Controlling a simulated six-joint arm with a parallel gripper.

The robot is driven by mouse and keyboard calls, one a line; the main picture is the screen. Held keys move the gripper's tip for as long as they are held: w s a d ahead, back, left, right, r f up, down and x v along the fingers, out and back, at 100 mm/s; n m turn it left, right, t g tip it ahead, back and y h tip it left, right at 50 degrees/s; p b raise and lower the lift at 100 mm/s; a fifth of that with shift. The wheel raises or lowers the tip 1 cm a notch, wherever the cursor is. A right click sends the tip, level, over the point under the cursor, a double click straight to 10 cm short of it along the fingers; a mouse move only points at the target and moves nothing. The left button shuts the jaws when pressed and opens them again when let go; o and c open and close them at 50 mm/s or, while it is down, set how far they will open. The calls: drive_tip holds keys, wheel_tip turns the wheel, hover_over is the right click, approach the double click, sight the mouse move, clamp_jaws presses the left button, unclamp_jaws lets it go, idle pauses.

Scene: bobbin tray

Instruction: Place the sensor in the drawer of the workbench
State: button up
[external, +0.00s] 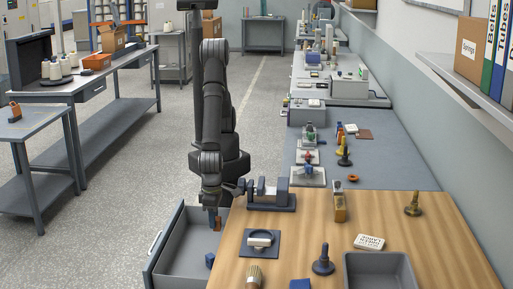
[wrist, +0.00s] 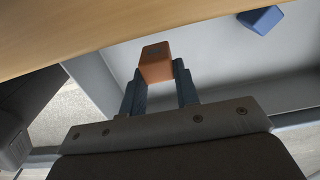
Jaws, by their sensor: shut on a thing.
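A small orange-brown block (wrist: 156,62), which I take to be the sensor, sits between the two fingertips of my gripper (wrist: 159,78). It also shows in the external view (external: 217,224), below the wrist. My gripper (external: 213,218) is shut on it and points down. The drawer (external: 184,258) of the workbench is pulled open at the left of the wooden top. My gripper holds the block over the drawer's far part, near the bench edge. The drawer's grey inside (wrist: 205,52) shows behind the block in the wrist view. No contact with the drawer floor can be made out.
A blue block (external: 210,260) lies in the drawer by its bench side; the wrist view shows it too (wrist: 261,19). The wooden bench top (external: 315,225) overhangs close by, with a vise (external: 270,197) near its far left corner. The drawer's left part is empty.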

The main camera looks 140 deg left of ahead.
sight(220, 219)
drive_tip(key=shift+w+a+f, duration=0.25)
drive_tip(key=shift+w+f, duration=0.15)
drive_tip(key=shift+w, duration=0.15)
drive_tip(key=shift+w+a+f, duration=0.25)
drive_tip(key=shift+w+f, duration=0.15)
drive_tip(key=shift+w, duration=0.15)
drive_tip(key=shift+f, duration=1.9)
drive_tip(key=shift+f, duration=0.25)
drive_tip(key=shift+f, duration=0.15)
drive_tip(key=o, duration=1)
drive_tip(key=shift+s+a+f, duration=0.1)
drive_tip(key=shift+s+f, duration=0.05)
drive_tip(key=shift+s, duration=0.05)
drive_tip(key=shift+c, duration=0.2)
drive_tip(key=r, duration=1.3)
drive_tip(key=shift+w, duration=0.2)
